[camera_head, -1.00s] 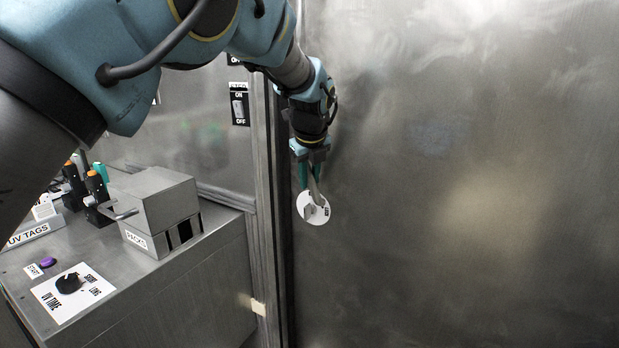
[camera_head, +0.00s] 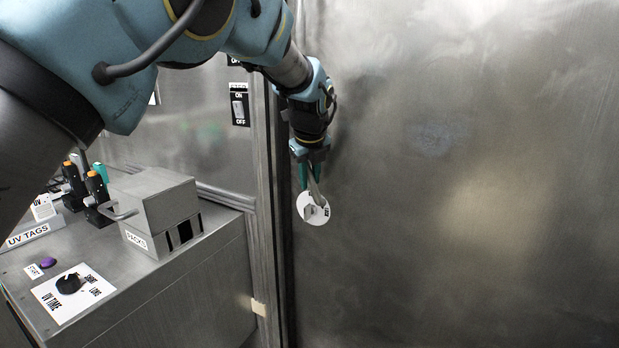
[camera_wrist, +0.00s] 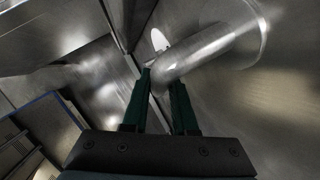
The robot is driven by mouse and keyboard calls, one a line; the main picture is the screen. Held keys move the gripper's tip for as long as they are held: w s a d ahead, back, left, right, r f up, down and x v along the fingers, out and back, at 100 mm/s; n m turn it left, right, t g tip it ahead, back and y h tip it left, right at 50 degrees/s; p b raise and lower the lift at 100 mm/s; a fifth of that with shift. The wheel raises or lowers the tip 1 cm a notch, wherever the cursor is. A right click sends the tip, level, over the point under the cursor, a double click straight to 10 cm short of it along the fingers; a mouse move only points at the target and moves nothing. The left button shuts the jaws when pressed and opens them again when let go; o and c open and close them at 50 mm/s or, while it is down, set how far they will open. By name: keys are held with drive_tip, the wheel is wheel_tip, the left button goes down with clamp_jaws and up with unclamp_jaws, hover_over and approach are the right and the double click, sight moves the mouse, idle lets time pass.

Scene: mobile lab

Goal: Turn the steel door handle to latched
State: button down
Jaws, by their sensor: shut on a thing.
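The steel door handle (camera_head: 315,193) sits on a round white plate (camera_head: 322,213) near the left edge of a large steel door (camera_head: 460,170). My gripper (camera_head: 309,182) reaches down from above and is shut on the handle. The lettering on the plate is too small and too covered to read. In the wrist view the handle (camera_wrist: 210,50) is a shiny curved bar running to the upper right from beside my green fingertips (camera_wrist: 163,85). Part of the handle is hidden by the fingers in the head view.
A steel bench (camera_head: 200,275) stands at the left with a grey PACKS box (camera_head: 160,205), a UV TIME dial (camera_head: 72,284), a purple button (camera_head: 48,262) and several orange-topped tools. A wall switch (camera_head: 239,106) is behind my arm. The door surface to the right is clear.

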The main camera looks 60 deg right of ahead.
drive_tip(key=shift+r, duration=0.15)
drive_tip(key=g+p, duration=0.1)
drive_tip(key=g, duration=0.1)
drive_tip(key=s+r+g+p, duration=0.1)
drive_tip(key=shift+s+n+g, duration=0.15)
drive_tip(key=shift+n+g, duration=0.25)
drive_tip(key=g, duration=0.1)
drive_tip(key=s+r+g, duration=0.1)
drive_tip(key=g, duration=0.1)
drive_tip(key=shift+s+n, duration=0.15)
drive_tip(key=shift+n, duration=0.15)
drive_tip(key=r+g+b, duration=0.1)
drive_tip(key=g, duration=0.1)
drive_tip(key=r+n+g+b, duration=0.1)
drive_tip(key=g, duration=0.1)
drive_tip(key=shift+s, duration=0.4)
drive_tip(key=shift+s+r+g+h+b, duration=0.1)
drive_tip(key=shift+r+g+h+b, duration=0.2)
drive_tip(key=shift+r+g+b, duration=0.55)
drive_tip(key=shift+f+g, duration=0.1)
drive_tip(key=shift+g, duration=0.15)
drive_tip(key=c, duration=0.7)
unclamp_jaws()
